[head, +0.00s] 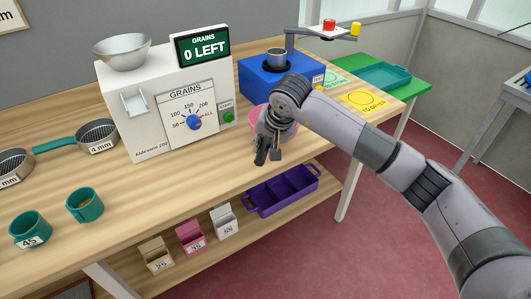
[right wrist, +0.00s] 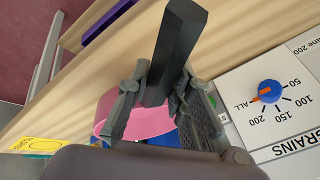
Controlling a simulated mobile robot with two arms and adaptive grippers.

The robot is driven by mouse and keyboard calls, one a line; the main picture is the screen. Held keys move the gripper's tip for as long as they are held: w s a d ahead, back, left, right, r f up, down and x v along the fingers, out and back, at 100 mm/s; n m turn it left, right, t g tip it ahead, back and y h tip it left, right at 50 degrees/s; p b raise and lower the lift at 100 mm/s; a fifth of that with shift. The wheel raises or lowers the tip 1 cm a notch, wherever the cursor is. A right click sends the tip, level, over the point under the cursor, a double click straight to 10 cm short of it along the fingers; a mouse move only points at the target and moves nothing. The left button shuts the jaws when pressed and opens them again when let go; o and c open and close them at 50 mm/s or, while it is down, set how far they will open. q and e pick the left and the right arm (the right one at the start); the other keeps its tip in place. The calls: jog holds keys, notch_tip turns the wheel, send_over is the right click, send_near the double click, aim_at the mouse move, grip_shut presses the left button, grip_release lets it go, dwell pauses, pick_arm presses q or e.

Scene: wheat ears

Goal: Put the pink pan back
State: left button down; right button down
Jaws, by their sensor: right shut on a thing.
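The pink pan (head: 258,115) shows partly in the head view, in front of the blue device and mostly behind my right gripper (head: 268,145). In the right wrist view the pink pan (right wrist: 138,118) shows as a curved pink wall beyond the fingers. A dark grey bar (right wrist: 178,45), which looks like its handle, lies between the fingers of my right gripper (right wrist: 152,90). The gripper is shut on it. I cannot tell whether the pan touches the table. My left gripper is not in view.
The white grain counter (head: 150,110) stands left of the gripper. The blue device (head: 262,85), with a metal cup (head: 277,56), stands behind. A yellow mat (head: 362,99) and a teal tray (head: 385,74) are to the right. A purple tray (head: 285,192) sits on the lower shelf.

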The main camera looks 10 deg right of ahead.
jog(key=shift+f+p, duration=0.35)
jog(key=shift+f, duration=1.85)
jog(key=c, duration=1.9)
grip_release()
jog(key=shift+f, duration=0.1)
jog(key=o, duration=0.5)
jog(key=shift+c, duration=0.2)
jog(key=b+v, duration=0.2)
jog(key=v, duration=1)
